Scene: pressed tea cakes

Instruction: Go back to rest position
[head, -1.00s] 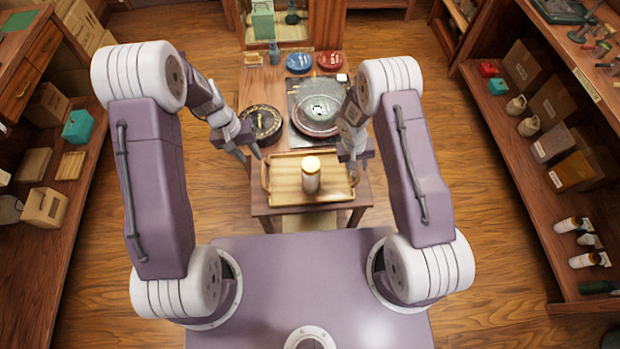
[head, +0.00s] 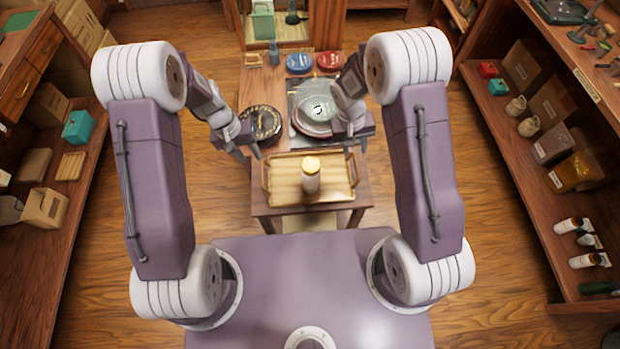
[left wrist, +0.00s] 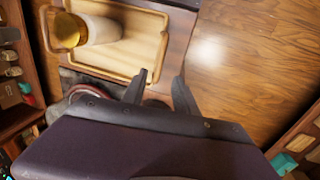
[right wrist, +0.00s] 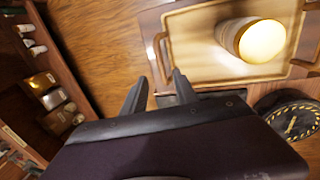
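My left gripper (head: 247,153) hangs at the left edge of the small table, beside the tray, and holds nothing. In the left wrist view its two fingers (left wrist: 158,92) stand apart with nothing between them. My right gripper (head: 350,150) is over the table's right side, in front of the grey round plate. In the right wrist view its two fingers (right wrist: 158,92) are also apart and empty. A wooden tray (head: 283,198) lies at the table's front. A white jar with a gold lid (head: 311,176) stands upright in it, touched by neither gripper.
Behind the tray are a dark round disc (head: 262,122), a grey round plate (head: 312,118) partly hidden by my right arm, a blue tin (head: 299,62) and a red tin (head: 331,61). Loaded shelves stand left and right. Floor beside the table is clear.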

